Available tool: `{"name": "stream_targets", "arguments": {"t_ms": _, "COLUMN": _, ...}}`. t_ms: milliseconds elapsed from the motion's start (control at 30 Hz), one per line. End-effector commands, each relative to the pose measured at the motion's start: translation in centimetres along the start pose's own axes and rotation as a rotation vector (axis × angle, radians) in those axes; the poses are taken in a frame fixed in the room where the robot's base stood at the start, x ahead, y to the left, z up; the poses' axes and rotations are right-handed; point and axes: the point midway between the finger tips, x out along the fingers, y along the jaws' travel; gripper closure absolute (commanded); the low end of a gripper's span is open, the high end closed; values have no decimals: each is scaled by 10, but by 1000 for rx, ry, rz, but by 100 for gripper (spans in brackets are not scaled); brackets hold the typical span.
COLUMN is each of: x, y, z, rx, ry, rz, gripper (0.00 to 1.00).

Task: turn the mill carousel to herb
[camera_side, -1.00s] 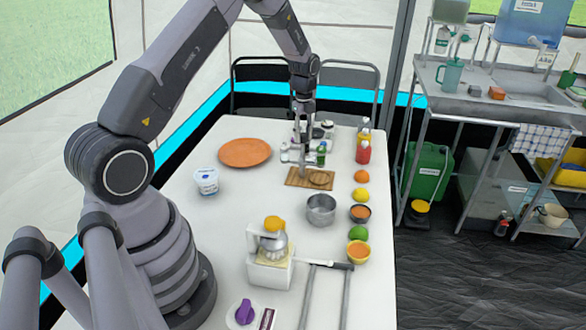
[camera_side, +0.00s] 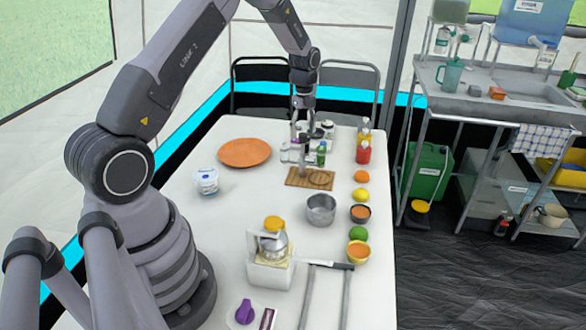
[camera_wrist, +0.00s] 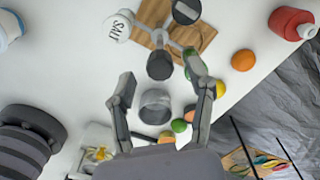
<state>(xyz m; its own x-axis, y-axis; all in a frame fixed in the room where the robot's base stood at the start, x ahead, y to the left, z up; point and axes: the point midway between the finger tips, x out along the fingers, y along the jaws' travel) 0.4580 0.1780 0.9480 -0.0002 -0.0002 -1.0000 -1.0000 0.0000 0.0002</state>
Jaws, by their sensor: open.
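The mill carousel (camera_side: 304,152) stands by the far end of the white table, with several small jars on arms around a central post. In the wrist view, the salt mill (camera_wrist: 118,26) has a readable SALT label. A dark-topped mill (camera_wrist: 160,65), a grey-topped mill (camera_wrist: 186,12) and a partly hidden green mill (camera_wrist: 194,68) sit on other arms. No herb label is readable. My gripper (camera_wrist: 165,88) is open above the carousel, its fingers apart and nothing held between them. In the side view my gripper (camera_side: 303,124) partly hides the carousel.
A wooden board (camera_side: 309,178) lies just in front of the carousel, and a metal pot (camera_side: 321,209) stands nearer. Red bottle (camera_side: 363,152), orange (camera_side: 361,176) and other fruit line the right edge. An orange plate (camera_side: 245,152) lies left. Table between plate and pot is clear.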

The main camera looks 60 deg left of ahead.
Motion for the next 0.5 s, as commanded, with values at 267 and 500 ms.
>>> {"name": "stream_targets", "arguments": {"t_ms": 267, "x": -63, "y": -1, "z": 0, "rx": 0, "ry": -2, "rz": -6, "gripper": 46}}
{"name": "stream_targets", "arguments": {"t_ms": 500, "x": -98, "y": 0, "z": 0, "rx": 0, "ry": -1, "rz": -3, "gripper": 46}}
